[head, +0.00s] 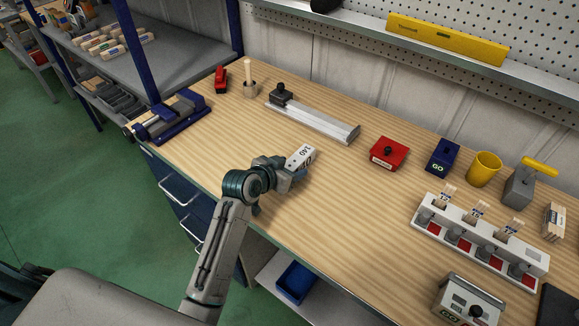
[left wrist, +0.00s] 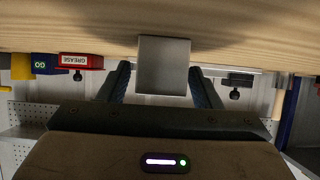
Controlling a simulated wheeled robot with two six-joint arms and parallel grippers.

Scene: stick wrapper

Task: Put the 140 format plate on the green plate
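The 140 format plate (head: 301,156) is a small pale block with "140" on its top, on the wooden bench near its front left part. In the left wrist view it shows as a grey block (left wrist: 163,66) against the wood. My left gripper (head: 292,170) is at its near end. In the left wrist view the fingers stand on either side of the block, with a visible gap on the left, so it looks open around it. I cannot make out a green plate in either view. My right gripper is not in view.
A long metal rail (head: 320,122) lies behind the plate. A red grease box (head: 389,152), a blue GO block (head: 442,156) and a yellow cup (head: 484,169) stand to the right. A white rack (head: 480,240) holds sticks. A blue vise (head: 175,115) is at left. Bare wood lies around the plate.

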